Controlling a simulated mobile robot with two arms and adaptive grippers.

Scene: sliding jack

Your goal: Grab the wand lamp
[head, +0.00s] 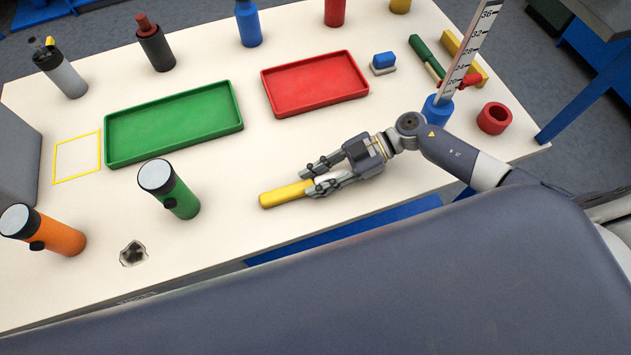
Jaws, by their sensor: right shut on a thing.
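The wand lamp (281,196) is a yellow stick with a pale part toward my gripper, near the front middle of the white table. My right gripper (313,181) reaches in from the right and is shut on the wand lamp. Its fingers lie on either side of the pale part and hide some of it. The yellow end sticks out to the left. I cannot tell whether the lamp touches the table. My left gripper is not in view.
On the table (225,230) stand a green flashlight (182,200), an orange flashlight (58,234), a green tray (112,151), a red tray (318,112), a blue-based ruler stand (437,107) and a red ring (494,118). Several bottles line the back. Free room lies left of the lamp.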

